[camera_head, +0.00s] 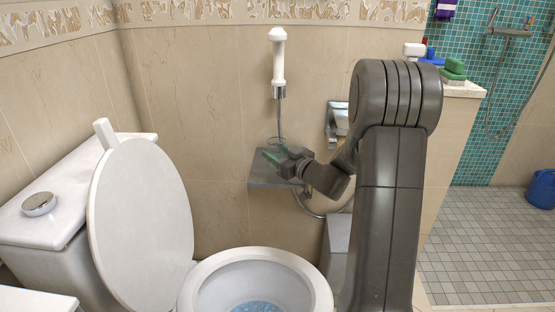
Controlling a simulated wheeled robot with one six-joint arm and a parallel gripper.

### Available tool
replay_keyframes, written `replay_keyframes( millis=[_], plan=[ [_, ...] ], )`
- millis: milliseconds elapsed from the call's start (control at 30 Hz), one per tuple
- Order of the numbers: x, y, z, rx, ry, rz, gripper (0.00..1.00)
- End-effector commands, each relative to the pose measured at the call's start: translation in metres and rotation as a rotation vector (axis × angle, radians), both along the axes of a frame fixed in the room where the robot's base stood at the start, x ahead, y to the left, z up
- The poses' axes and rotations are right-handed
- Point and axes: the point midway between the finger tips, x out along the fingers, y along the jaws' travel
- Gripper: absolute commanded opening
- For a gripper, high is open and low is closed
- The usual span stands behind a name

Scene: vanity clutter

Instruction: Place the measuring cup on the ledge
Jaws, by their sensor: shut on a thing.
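The measuring cup (276,142) looks like a small clear vessel with a greenish rim; most of it is hard to make out. My gripper (275,157) is shut on it, reaching in from the right. The ledge (262,182) is a small grey shelf on the tiled wall, behind the toilet bowl. The cup and gripper appear over the ledge's top. I cannot tell whether the cup touches the ledge. My arm hides part of the ledge's right side.
A white and chrome hand shower (279,62) hangs on the wall above the ledge, its hose running down behind the cup. A chrome paper holder (337,119) is to the right. The toilet's raised lid (143,225) stands at left, the open bowl (257,262) below.

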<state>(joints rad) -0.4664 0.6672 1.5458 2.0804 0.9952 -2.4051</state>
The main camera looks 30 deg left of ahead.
Motion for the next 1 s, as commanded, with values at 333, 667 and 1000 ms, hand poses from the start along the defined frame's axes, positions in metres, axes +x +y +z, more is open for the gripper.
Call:
replay_keyframes(
  millis=[333,667,1000],
  plan=[
    [0.007,0.004,-0.019,0.001,0.000,-0.001,0.23],
    [0.007,0.004,-0.023,0.000,0.001,0.000,0.49],
    [0.007,0.004,-0.022,0.000,0.001,0.000,0.69]
  ],
)
